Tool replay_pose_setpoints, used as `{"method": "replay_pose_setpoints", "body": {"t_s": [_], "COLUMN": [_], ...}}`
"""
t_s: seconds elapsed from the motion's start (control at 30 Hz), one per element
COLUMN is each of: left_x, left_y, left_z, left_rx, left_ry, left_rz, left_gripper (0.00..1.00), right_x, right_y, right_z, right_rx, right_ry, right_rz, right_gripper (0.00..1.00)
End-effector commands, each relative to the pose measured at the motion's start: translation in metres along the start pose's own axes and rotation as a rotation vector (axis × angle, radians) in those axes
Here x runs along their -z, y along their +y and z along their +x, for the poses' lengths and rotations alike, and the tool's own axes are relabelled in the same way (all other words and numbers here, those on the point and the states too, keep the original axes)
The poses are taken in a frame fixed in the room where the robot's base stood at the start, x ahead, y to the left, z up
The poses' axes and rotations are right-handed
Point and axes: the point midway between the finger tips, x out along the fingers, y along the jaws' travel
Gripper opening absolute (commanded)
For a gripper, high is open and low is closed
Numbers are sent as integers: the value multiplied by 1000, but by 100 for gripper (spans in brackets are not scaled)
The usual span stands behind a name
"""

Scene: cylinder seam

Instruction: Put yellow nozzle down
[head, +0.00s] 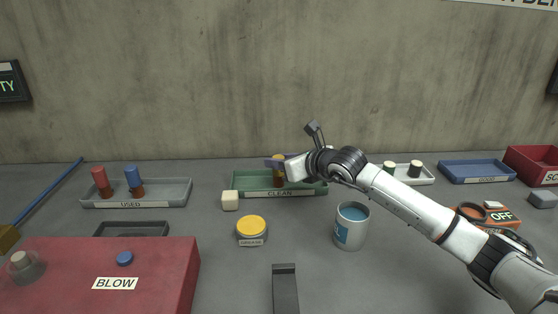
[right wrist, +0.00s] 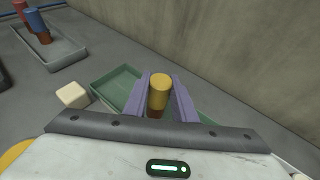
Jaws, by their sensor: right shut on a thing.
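The yellow nozzle (head: 279,159), a yellow cylinder with a brown lower part, is upright at the green tray marked CLEAN (head: 309,193). My right gripper (head: 276,162) is shut on it; in the right wrist view the nozzle (right wrist: 159,92) stands between the two purple fingers (right wrist: 160,98). The green tray (right wrist: 112,87) lies below and around the fingers there. I cannot tell whether the nozzle's bottom touches the tray floor. My left gripper is not in view.
The grey USED tray (head: 180,189) at left holds a red and a blue nozzle. A cream block (head: 230,201), a yellow-lidded jar (head: 251,230) and a blue-white can (head: 351,227) stand in front. A white tray (head: 425,178) with black-and-white pieces is right of CLEAN.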

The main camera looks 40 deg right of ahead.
Motion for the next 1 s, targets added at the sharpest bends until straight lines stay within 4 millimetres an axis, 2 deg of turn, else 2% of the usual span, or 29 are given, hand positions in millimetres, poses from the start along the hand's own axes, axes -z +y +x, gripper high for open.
{"method": "replay_pose_setpoints", "body": {"t_s": [0.17, 0.2, 0.3, 0.7, 0.87, 1.0], "left_x": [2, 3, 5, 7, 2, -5], "left_y": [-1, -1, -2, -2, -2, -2], "left_z": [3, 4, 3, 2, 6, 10], "left_rx": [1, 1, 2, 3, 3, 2], "left_ry": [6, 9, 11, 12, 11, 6], "left_rz": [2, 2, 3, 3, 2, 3], "left_gripper": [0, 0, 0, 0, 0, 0], "right_x": [1, 2, 1, 0, 2, 4], "right_y": [0, 0, 0, 0, 0, 0], "right_z": [1, 1, 0, -3, -26, -55], "right_rx": [-1, -1, -1, 0, 0, 1], "right_ry": [-1, 0, 0, 1, 1, 3], "right_rz": [0, 0, 0, 0, -3, -5], "right_gripper": [0, 26, 43, 43, 43, 43]}}
